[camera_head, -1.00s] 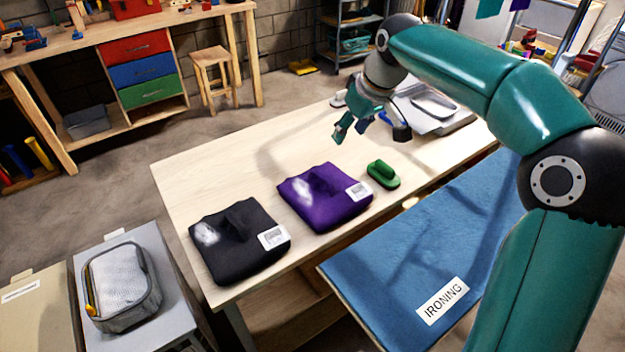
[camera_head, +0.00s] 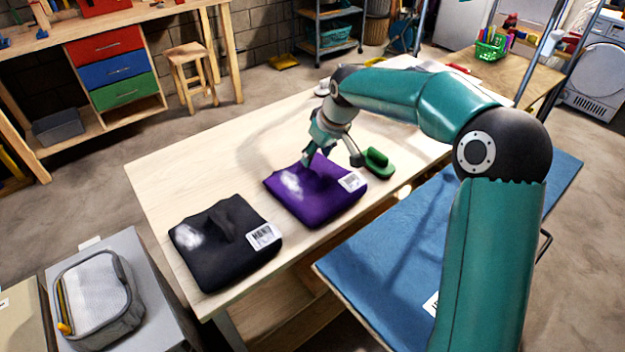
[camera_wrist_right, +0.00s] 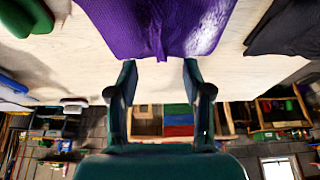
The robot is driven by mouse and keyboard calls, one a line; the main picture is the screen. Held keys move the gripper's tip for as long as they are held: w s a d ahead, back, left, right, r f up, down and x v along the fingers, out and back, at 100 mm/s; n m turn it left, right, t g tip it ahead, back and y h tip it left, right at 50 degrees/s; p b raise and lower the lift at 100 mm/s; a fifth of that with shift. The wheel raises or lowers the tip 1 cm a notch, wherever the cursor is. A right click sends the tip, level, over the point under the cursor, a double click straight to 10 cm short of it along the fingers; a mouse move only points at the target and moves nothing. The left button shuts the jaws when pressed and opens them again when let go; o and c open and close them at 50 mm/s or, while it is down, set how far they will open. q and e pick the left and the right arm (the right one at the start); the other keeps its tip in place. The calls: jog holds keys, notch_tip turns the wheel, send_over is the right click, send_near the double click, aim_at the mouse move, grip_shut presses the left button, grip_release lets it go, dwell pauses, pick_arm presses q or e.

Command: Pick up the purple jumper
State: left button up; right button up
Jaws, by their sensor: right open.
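The purple jumper (camera_head: 318,196) lies folded on the wooden table, with a white label on its right corner and a pale patch on its left. My right gripper (camera_head: 318,160) is over the jumper's far edge, its fingers pointing down. In the right wrist view the two fingers (camera_wrist_right: 158,75) are apart with nothing between them, and the jumper (camera_wrist_right: 160,25) is just beyond their tips. I cannot tell whether a fingertip touches the cloth. My left gripper is not in view.
A black folded garment (camera_head: 225,245) lies left of the jumper, and a green brush (camera_head: 376,163) lies close on its right. The blue ironing board (camera_head: 375,270) runs along the table's near right side. The table's far left part (camera_head: 190,160) is clear.

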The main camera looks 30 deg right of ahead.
aim_at(313, 168)
jog(key=shift+s+p+x, duration=0.15)
jog(key=shift+p+x, duration=0.1)
jog(key=shift+x, duration=1.3)
jog(key=shift+s+p+x, duration=0.1)
jog(key=shift+p+x, duration=0.15)
jog(key=shift+x, duration=1.3)
jog(key=shift+d+f, duration=0.1)
jog(key=shift+f, duration=0.05)
grip_shut()
